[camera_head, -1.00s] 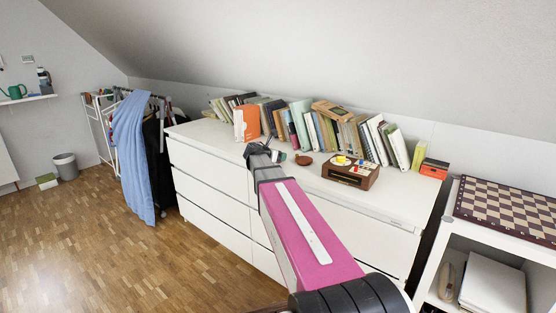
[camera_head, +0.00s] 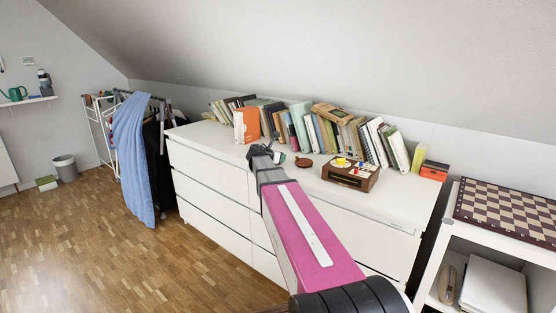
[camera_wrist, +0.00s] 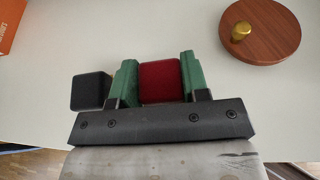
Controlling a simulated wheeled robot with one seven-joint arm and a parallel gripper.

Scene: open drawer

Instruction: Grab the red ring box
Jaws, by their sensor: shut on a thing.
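The red ring box (camera_wrist: 160,80) shows in the wrist view as a small dark red block with rounded edges. It sits between the two green fingers of my gripper (camera_wrist: 158,84), which are shut on it from left and right. Its lower part is hidden by the dark gripper body. In the head view my gripper (camera_head: 272,154) is over the front part of the white dresser top (camera_head: 222,143), and the box cannot be made out there. I cannot tell whether the box touches the dresser top.
A small black box (camera_wrist: 91,91) is just left of the left finger. A round wooden piece with a brass knob (camera_wrist: 262,33) is to the right. An orange book (camera_head: 247,124) is behind.

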